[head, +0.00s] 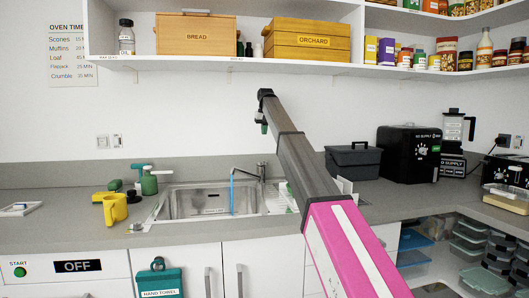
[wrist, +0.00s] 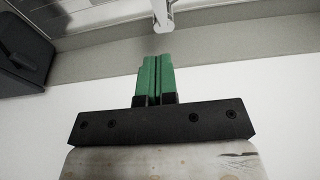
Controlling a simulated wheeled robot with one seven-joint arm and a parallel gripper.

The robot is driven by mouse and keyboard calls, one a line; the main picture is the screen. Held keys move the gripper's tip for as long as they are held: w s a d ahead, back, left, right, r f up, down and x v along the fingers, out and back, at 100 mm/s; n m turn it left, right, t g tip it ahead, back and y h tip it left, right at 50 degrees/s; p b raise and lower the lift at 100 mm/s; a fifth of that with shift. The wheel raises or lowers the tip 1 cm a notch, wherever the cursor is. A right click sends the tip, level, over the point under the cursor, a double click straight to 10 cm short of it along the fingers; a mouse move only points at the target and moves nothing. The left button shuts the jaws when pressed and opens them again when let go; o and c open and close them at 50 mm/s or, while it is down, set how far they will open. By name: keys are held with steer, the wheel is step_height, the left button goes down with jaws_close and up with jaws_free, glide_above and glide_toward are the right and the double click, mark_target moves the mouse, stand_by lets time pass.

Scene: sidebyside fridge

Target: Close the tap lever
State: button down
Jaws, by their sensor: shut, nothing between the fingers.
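The tap (head: 262,171) stands at the back right of the sink (head: 166,209). A blue stream of water (head: 232,190) runs from its spout into the basin. A light grey part that looks like the tap (wrist: 163,20) shows at the top of the wrist view. My gripper (head: 264,128) is in front of the white wall above the tap in the head view. In the wrist view my gripper's green fingers (wrist: 155,62) are shut together with nothing between them. Their tips point towards the grey part, with a small gap in the picture. I cannot tell the lever's exact position.
A shelf (head: 230,66) with boxes and jars runs above. Green bottles (head: 149,181) and a yellow object (head: 114,207) stand left of the sink. A dark grey box (head: 352,162) and a black appliance (head: 408,153) stand to the right. The wall above the sink is clear.

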glide_toward(263, 163)
steer(key=w+f, duration=0.5)
steer(key=shift+a+f, duration=0.15)
steer(key=shift+f, duration=0.15)
steer(key=shift+s+f, duration=0.1)
steer(key=shift+f, duration=0.45)
